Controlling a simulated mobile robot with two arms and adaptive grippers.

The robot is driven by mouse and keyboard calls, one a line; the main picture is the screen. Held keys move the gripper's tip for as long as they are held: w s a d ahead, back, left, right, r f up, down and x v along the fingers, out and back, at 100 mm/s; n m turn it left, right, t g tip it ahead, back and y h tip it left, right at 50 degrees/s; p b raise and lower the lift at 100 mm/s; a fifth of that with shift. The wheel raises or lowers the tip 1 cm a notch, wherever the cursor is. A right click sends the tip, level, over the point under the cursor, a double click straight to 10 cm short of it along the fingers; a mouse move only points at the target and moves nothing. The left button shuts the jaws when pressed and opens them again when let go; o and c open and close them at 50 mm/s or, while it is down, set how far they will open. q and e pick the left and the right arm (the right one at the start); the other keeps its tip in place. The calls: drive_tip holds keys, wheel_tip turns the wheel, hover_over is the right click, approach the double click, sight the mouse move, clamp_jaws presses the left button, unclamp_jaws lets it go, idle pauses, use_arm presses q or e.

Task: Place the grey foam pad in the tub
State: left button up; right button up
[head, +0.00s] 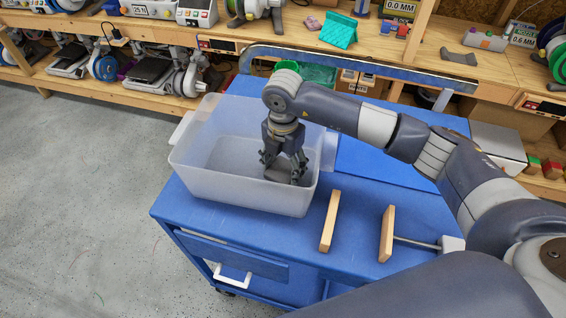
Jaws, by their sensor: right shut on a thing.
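The tub (240,192) is a translucent, pale plastic box standing on the left part of a blue cart top. My right gripper (284,177) points down inside the tub, near its right end. It is shut on the grey foam pad (278,174), a small dark grey piece low between the fingers. The fingers hide part of the pad, and I cannot tell whether it touches the tub's floor. My left gripper does not show.
The blue cart (190,217) carries two wooden upright pieces: a plain board (330,221) and one with a rod (387,233), right of the tub. The cart's push bar (345,62) runs along the back. Wooden shelves with printers and spools stand behind. Floor on the left is clear.

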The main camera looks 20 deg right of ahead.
sight(283, 170)
drive_tip(key=shift+f, duration=0.15)
drive_tip(key=o, duration=0.8)
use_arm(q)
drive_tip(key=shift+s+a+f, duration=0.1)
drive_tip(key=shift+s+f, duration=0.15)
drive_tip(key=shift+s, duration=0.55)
use_arm(e)
drive_tip(key=shift+o, duration=0.2)
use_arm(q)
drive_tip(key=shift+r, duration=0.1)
use_arm(e)
drive_tip(key=shift+r, duration=0.2)
drive_tip(key=shift+r, duration=0.2)
use_arm(q)
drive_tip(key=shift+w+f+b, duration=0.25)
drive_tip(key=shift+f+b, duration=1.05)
drive_tip(key=shift+b, duration=0.1)
use_arm(e)
wheel_tip(283, 170, up, 12)
drive_tip(key=shift+f, duration=0.15)
